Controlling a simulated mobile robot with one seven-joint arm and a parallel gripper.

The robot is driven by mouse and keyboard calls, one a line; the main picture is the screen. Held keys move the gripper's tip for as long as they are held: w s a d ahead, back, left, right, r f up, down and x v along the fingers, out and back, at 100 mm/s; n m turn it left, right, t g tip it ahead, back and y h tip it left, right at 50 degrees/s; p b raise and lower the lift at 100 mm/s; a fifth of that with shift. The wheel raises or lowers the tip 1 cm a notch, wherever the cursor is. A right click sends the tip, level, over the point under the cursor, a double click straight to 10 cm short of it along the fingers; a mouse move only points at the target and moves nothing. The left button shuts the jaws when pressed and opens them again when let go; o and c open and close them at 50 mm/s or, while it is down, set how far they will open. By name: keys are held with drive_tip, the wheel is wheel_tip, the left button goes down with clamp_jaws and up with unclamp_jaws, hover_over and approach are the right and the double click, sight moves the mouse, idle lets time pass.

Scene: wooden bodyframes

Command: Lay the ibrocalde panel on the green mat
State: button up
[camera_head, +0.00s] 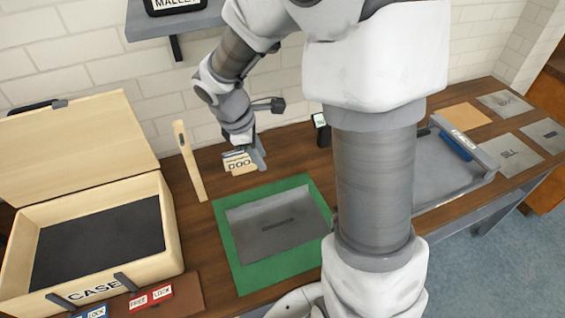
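A grey rectangular panel with a dark slot-like mark (257,229) lies on the green mat (229,246), with green showing around it. I cannot tell from the picture whether this is the ibrocalde panel. Other flat grey panels lie at the far right: one marked "SLL" (509,156), one with a dark slot (545,135), and one at the back (504,102). My gripper (258,158) is low behind the mat, beside a small pale block lettered "DOO" (239,165). Its fingers are too small and partly hidden to show whether they hold the block.
An open wooden case (172,235) stands at the left, its lid raised. A grey tray (432,190) with a blue item is right of my arm. A shelf (152,27) hangs above.

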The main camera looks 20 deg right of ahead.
drive_tip(key=s+r+m+t+y, duration=0.3)
drive_tip(key=s+r+m+t, duration=0.1)
drive_tip(key=s+r+m, duration=1)
drive_tip(key=s+r, duration=0.1)
drive_tip(key=s, duration=0.2)
drive_tip(key=shift+s+a+t, duration=0.25)
drive_tip(key=shift+t, duration=0.15)
idle(0.3)
